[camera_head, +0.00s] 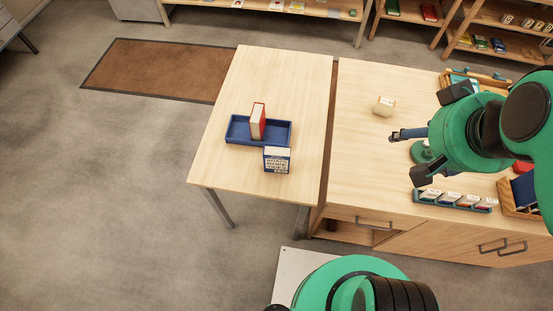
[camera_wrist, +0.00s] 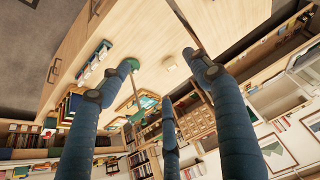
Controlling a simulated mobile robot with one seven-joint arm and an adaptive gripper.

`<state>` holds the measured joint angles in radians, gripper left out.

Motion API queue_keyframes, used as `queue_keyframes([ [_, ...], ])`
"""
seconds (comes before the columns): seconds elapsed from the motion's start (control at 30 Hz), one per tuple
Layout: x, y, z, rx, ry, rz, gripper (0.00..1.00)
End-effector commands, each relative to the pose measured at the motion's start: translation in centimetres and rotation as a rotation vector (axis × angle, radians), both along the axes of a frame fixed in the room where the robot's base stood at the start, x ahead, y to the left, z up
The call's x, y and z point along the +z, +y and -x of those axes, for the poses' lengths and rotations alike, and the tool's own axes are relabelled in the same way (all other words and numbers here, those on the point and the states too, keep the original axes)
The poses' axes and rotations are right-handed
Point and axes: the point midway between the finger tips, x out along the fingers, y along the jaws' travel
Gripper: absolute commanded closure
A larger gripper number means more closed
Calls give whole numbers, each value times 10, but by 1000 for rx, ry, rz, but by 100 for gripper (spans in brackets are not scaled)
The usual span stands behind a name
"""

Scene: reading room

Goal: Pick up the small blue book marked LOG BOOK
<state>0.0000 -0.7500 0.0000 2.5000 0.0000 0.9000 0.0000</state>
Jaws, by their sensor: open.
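A small dark blue book (camera_head: 277,161) with white lettering on its face stands upright on the light wood table, at the front side of a blue tray; the lettering is too small to read. A red book with pale pages (camera_head: 258,121) stands in the blue tray (camera_head: 236,134). My gripper (camera_head: 407,155) is over the wooden counter to the right, well apart from the blue book. Its fingers are spread with nothing between them, and they also show spread in the wrist view (camera_wrist: 160,85). I cannot make out the blue book in the wrist view.
On the counter (camera_head: 350,175) are a cream block (camera_head: 384,105), a green round object (camera_head: 421,151), a teal tray of small items (camera_head: 455,200) and a wooden box (camera_head: 512,205). A narrow gap separates table and counter. The table's far end is clear.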

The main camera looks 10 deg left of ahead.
Motion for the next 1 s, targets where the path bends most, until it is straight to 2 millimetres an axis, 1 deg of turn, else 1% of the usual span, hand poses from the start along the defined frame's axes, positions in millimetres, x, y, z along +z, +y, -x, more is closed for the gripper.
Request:
queue_keyframes([
  [0.03,0,0,0,0,0,0,37],
  [0.07,0,0,0,0,0,0,33],
  [0.1,0,0,0,0,0,0,32],
  [0.4,0,1,-1,-2,2,-3,32],
  [0.57,-4,9,-9,-20,19,-39,32],
  [0.67,-11,20,-20,-51,42,-87,32],
  [0.77,-21,36,-36,-96,80,-153,32],
  [0.87,-35,57,-54,-162,129,-232,32],
  [1.0,-59,89,-80,-275,209,-345,32],
])
